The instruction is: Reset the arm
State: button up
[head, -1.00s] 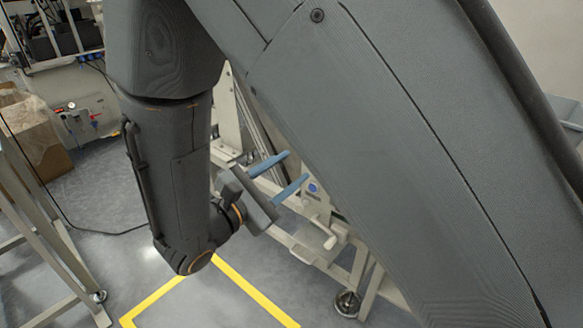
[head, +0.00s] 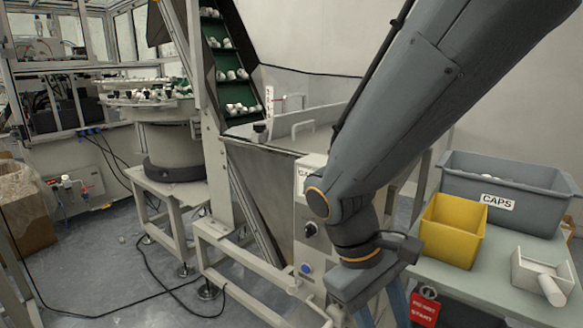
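My arm reaches down from the upper right of the head view, in front of the machine. My gripper (head: 382,312) is at the bottom edge, right of centre, pointing down. Its two blue fingers stand apart with nothing visible between them. The fingertips are cut off by the bottom of the picture.
To the right, a table (head: 480,285) bears a grey bin labelled CAPS (head: 455,185), a yellow bin (head: 452,228) and a white scoop (head: 540,268). A red start sign (head: 424,308) hangs close beside my gripper. A conveyor (head: 228,65) and a round feeder (head: 172,140) stand left.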

jog(key=d+r+m+t+y+p, duration=0.1)
jog(key=d+r+m+y+p, duration=0.2)
jog(key=r+m+p, duration=0.3)
jog(key=shift+d+r+t+y+p, duration=0.5)
jog(key=shift+r+p, duration=0.95)
jog(key=shift+p, duration=2.25)
jog(key=shift+a, duration=0.1)
